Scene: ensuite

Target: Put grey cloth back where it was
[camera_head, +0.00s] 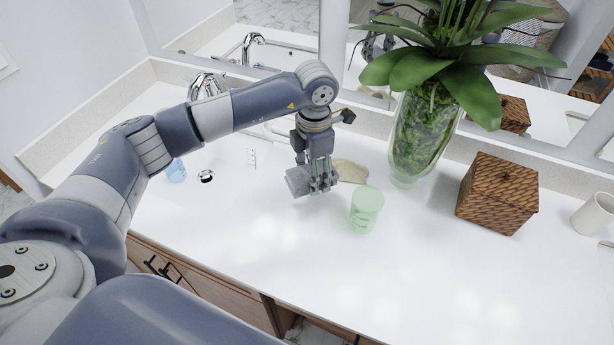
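The grey cloth (297,181) shows in the head view as a small folded piece at the middle of the white counter. My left gripper (322,186) points down at the cloth's right end, with its fingers close together and the cloth between them. I cannot tell whether the cloth touches the counter or hangs just above it. The fingers hide part of the cloth. My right gripper is not in view.
A beige flat piece (350,171) lies just behind the gripper. A pale green cup (366,209) stands close to its right. A plant vase (421,140), a woven box (498,194) and a white mug (594,214) stand further right. The front counter (430,275) is clear.

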